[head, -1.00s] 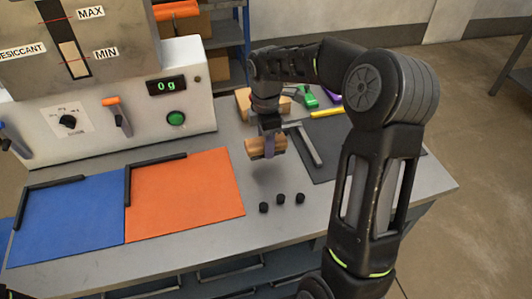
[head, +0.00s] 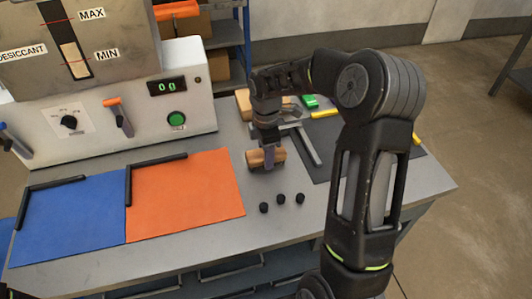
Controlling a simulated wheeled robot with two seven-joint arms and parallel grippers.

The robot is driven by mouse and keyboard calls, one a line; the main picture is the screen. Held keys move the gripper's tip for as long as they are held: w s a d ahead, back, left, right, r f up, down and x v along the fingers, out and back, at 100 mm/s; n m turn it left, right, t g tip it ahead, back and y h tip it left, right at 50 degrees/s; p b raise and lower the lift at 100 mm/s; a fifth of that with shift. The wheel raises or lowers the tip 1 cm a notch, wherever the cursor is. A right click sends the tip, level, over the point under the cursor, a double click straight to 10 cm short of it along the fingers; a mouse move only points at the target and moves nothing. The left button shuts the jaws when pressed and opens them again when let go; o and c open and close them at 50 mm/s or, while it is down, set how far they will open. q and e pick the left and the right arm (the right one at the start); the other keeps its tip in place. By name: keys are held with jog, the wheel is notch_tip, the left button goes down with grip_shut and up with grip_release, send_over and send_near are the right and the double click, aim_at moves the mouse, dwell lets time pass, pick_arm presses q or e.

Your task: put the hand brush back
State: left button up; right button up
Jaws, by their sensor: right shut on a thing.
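The hand brush (head: 252,160), a small wooden-coloured block, is in my right gripper (head: 268,161). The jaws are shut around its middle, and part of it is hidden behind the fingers. The brush is at or just above the grey bench top, between the orange mat and the dark tool mat (head: 322,172). I cannot tell whether it touches the bench. My left gripper is not in view.
Three small black knobs (head: 281,199) stand in front of the brush. The orange mat (head: 185,200) and blue mat (head: 70,222) lie left. A metal tool (head: 308,145) and a yellow item (head: 325,114) lie right. A white machine (head: 110,115) stands behind.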

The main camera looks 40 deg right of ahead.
jog(key=shift+f, duration=0.2)
jog(key=o, duration=1.5)
jog(key=shift+r, duration=0.1)
jog(key=shift+c, duration=0.2)
jog(key=shift+r, duration=0.1)
notch_tip(320, 180, up, 12)
jog(key=shift+b, duration=0.35)
